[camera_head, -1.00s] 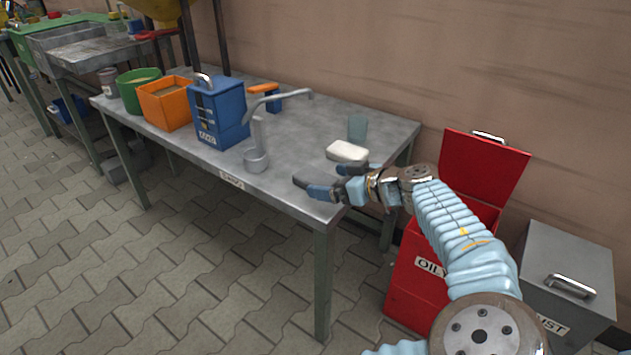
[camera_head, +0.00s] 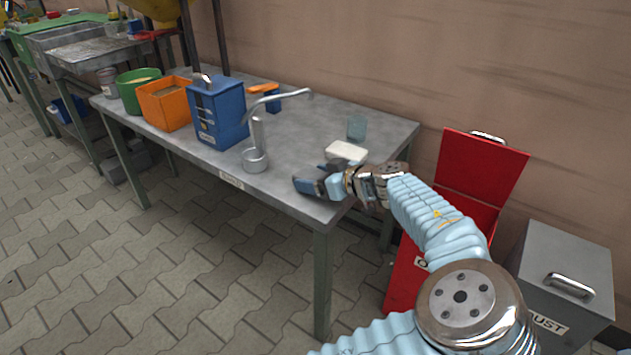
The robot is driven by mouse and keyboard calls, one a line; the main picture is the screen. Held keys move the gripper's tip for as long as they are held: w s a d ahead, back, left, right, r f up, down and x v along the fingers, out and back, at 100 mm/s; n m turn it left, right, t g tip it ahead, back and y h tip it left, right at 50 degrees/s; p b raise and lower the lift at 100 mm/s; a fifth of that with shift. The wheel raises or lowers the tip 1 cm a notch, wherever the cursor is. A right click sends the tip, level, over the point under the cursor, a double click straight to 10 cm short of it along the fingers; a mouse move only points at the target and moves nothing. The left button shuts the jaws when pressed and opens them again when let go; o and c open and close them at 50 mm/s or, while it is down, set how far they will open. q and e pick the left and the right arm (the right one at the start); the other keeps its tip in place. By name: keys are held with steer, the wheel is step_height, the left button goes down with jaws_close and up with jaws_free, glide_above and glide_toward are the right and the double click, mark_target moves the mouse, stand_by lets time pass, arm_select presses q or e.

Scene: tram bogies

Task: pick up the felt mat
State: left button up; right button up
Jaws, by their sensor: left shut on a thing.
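My left gripper (camera_head: 318,181) is low over the near right corner of the metal workbench (camera_head: 390,126), with its fingers at the bench's front edge. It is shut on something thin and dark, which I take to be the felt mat. The mat's outline is hard to tell from the dark fingers, and most of it is hidden by them. My right gripper is not in view.
A curved metal lamp or tap (camera_head: 255,157), blue box (camera_head: 218,112) and orange bin (camera_head: 165,104) stand left. A red bin (camera_head: 480,172) and grey bin (camera_head: 562,265) stand right.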

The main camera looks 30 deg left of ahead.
mark_target(316, 176)
arm_select(q)
steer(key=shift+c, duration=0.4)
steer(key=shift+r, duration=0.45)
step_height(316, 176, up, 3)
steer(key=shift+f, duration=0.2)
steer(key=s+d+r, duration=0.6)
steer(key=s+r, duration=0.3)
steer(key=s, duration=0.3)
steer(key=shift+s+r, duration=0.25)
steer(key=shift+s, duration=0.1)
